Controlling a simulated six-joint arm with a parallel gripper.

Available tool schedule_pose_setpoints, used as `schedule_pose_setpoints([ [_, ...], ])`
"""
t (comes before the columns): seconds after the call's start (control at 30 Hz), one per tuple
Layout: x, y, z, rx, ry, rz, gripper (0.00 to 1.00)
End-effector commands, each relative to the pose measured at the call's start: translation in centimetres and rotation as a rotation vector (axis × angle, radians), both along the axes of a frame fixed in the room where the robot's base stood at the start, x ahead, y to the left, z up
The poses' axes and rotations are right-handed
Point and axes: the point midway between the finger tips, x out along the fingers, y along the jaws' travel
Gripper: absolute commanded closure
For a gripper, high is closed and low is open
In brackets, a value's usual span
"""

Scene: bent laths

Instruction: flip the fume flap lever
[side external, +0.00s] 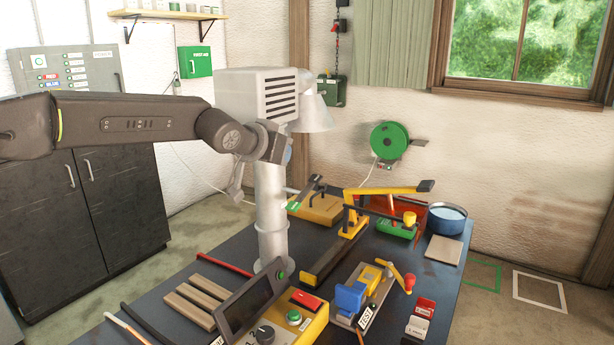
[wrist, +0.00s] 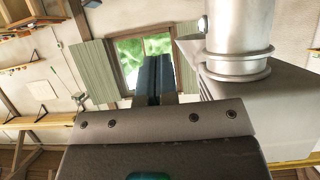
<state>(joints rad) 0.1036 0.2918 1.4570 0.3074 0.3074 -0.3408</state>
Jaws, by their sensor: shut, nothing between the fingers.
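A pale metal pipe (side external: 271,215) stands on the bench in the side external view, under a grey vented box (side external: 257,94). A light grey bar (side external: 237,180) beside the pipe's left looks like a lever; I cannot tell for sure that it is the fume flap lever. In the wrist view, which is upside down, my gripper (wrist: 154,78) is shut and empty, pointing towards the window. The pipe (wrist: 236,32) and box (wrist: 260,105) are close to its right there, with a gap to the fingers. In the side external view my fingers are mostly hidden, and no lever shows clearly in the wrist view.
The dark bench (side external: 150,300) is crowded with a yellow control box (side external: 302,322), a tilted screen (side external: 250,303), wooden laths (side external: 195,302), a yellow-handled clamp (side external: 385,190) and a blue-rimmed pot (side external: 446,220). A pale cone-shaped hood (side external: 312,112) is right of the box.

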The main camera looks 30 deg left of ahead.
Motion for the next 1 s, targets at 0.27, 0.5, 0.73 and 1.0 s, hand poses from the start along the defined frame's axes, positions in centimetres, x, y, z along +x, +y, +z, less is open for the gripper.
schedule_pose_setpoints([
  [0.27, 1.9, 0.0, -1.2, 0.000, 0.004, 0.001, 1.00],
  [0.5, 6.1, 0.1, -3.3, 0.000, 0.004, 0.001, 1.00],
  [0.73, 9.3, 0.1, -5.5, 0.000, 0.005, 0.001, 1.00],
  [1.0, 10.0, 0.1, -8.1, 0.000, 0.002, 0.001, 1.00],
])
